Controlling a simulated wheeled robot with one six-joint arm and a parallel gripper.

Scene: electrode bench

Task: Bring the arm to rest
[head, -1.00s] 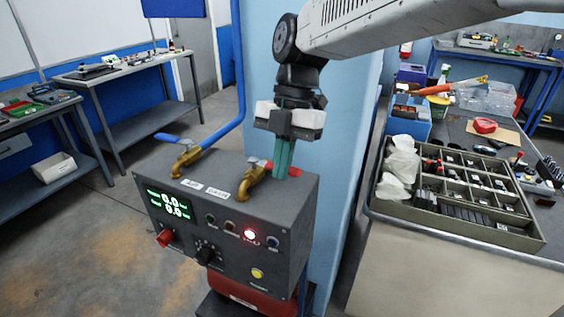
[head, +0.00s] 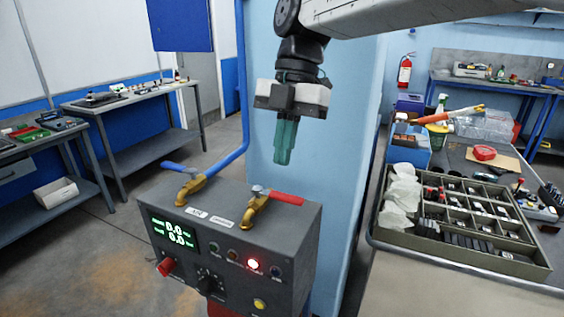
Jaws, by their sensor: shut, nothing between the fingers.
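My gripper (head: 283,160) hangs pointing down above the right rear of the dark grey control box (head: 225,240). Its green fingers are together with nothing between them, and they are clear of the box. On the box top are two brass valves, one with a blue handle (head: 182,168) on the left and one with a red handle (head: 286,198) on the right. The fingertips are above the red handle and apart from it.
A light blue pillar (head: 345,170) stands right behind my gripper. To the right is a bench with a divided tray (head: 458,257) of small parts, and a fire extinguisher (head: 405,70) hangs behind. Workbenches (head: 130,100) stand at the left. Open floor lies between them and the box.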

